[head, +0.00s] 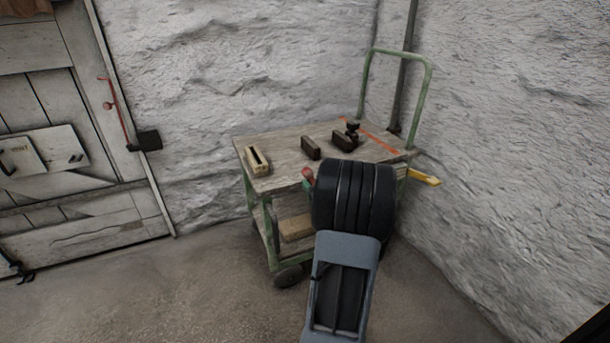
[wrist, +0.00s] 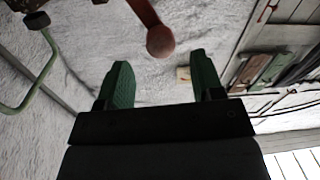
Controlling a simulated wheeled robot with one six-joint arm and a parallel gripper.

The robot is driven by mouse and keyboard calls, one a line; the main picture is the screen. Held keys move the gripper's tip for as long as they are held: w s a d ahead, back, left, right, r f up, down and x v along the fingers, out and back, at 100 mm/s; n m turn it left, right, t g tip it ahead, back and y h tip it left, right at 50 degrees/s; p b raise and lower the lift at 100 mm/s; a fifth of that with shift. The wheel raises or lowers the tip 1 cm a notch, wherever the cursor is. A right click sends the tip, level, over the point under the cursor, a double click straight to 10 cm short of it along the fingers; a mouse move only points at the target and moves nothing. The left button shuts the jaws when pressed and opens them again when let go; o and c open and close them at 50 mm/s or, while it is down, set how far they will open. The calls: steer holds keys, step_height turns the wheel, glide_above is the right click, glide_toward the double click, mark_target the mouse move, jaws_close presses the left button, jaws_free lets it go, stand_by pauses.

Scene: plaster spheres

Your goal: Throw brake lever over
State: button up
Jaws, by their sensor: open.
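The brake lever (wrist: 147,14) is a reddish bar ending in a round red knob in the wrist view. The knob is in line with the gap between the fingers of my gripper (wrist: 160,70), just beyond their tips; I cannot tell the depth between them. My gripper is open, with green fingers spread and nothing between them. In the head view a red knob (head: 308,173) shows by the trolley's front edge, beside a bit of green that looks like my fingertip. My dark arm hides the rest of the lever and gripper there.
A green-framed trolley (head: 285,150) with a wooden top stands against the rough white wall. Small wooden and dark blocks (head: 311,148) lie on it. A yellow piece (head: 424,177) sticks out at right. A plank door (head: 60,100) and red bar (head: 116,105) are at left. Floor at left is clear.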

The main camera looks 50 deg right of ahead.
mark_target(305, 170)
steer(key=b+x, duration=0.1)
steer(key=x, duration=0.6)
steer(key=shift+w+b, duration=0.25)
steer(key=shift+b, duration=0.05)
jaws_close()
stand_by(0.4)
